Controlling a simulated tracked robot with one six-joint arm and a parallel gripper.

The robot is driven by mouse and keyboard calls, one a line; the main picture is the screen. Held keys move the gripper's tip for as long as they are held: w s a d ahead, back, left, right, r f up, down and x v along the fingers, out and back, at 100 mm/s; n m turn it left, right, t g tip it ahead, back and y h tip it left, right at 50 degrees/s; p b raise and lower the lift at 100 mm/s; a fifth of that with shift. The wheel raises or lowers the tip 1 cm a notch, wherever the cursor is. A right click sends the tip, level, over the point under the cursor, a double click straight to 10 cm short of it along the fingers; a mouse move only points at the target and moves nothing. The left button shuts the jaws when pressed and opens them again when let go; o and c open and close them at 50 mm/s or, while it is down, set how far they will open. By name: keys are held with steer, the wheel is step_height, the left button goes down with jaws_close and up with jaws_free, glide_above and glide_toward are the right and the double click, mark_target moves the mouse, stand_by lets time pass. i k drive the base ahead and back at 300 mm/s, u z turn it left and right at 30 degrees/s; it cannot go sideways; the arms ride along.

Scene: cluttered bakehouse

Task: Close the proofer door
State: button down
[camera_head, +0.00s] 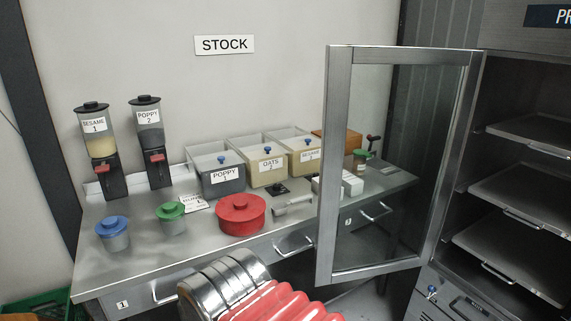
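The proofer door (341,170) is a tall glass panel in a steel frame. It stands wide open, swung out to the left of the proofer (504,42). Its right edge is on the hinge side by the cabinet and its left edge is free. Through the opening, several steel shelves (520,196) show inside the proofer. The sign on top is cut off after "PR". I cannot see a handle on the door. My gripper is not in view. A ridged silver and red part at the bottom middle looks like my own arm.
A steel counter (150,262) along the wall holds a red lidded pot (241,214), dispensers (150,140), labelled bins (266,166) and small tubs (113,233). The door partly overlaps the counter's right end in the picture. A green crate (38,306) sits at the lower left.

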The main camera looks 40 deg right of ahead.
mark_target(339, 59)
steer(key=u, duration=0.15)
steer(key=i, duration=0.95)
steer(key=u, duration=0.1)
